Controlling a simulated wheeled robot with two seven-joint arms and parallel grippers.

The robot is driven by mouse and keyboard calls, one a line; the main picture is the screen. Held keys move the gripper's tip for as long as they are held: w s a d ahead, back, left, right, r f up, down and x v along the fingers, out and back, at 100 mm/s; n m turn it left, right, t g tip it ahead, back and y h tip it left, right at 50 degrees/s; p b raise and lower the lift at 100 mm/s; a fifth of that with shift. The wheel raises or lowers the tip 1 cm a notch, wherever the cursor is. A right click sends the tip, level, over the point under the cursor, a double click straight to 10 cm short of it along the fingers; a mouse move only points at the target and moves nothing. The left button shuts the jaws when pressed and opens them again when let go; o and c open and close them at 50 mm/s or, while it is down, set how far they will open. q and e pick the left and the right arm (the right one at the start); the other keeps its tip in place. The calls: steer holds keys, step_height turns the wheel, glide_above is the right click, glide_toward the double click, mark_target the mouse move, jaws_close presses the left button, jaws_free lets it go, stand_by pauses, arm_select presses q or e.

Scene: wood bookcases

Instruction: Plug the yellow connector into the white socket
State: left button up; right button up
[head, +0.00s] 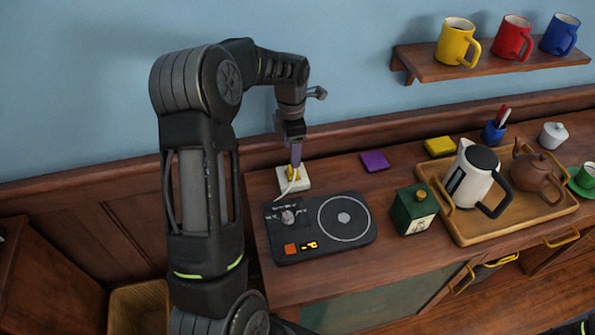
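The white socket (304,181) is a small pale block on the wooden counter, behind the black cooker plate. The yellow connector (292,172) is at the top of the socket, with a white cable (287,188) trailing down toward the plate. My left gripper (295,165) points down from above, its purple fingers close together with their tips at the connector; it looks shut on it. The fingers partly hide the connector, and I cannot tell how deep it sits in the socket. My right gripper is not in view.
The black cooker plate (307,243) lies just in front of the socket. A green canister (414,210) and a wooden tray (462,225) with a white kettle (471,178) and brown teapot (537,174) stand right. A purple block (375,161) and yellow block (439,146) lie behind.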

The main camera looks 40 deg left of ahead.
mark_target(293, 172)
arm_select(q)
step_height(293, 172, down, 2)
steer(key=shift+f+b, duration=0.1)
steer(key=shift+b, duration=0.6)
steer(key=shift+f, duration=0.2)
step_height(293, 172, down, 5)
steer(key=b, duration=0.2)
steer(key=shift+f+b, duration=0.15)
steer(key=shift+b, duration=0.2)
jaws_close()
stand_by(0.4)
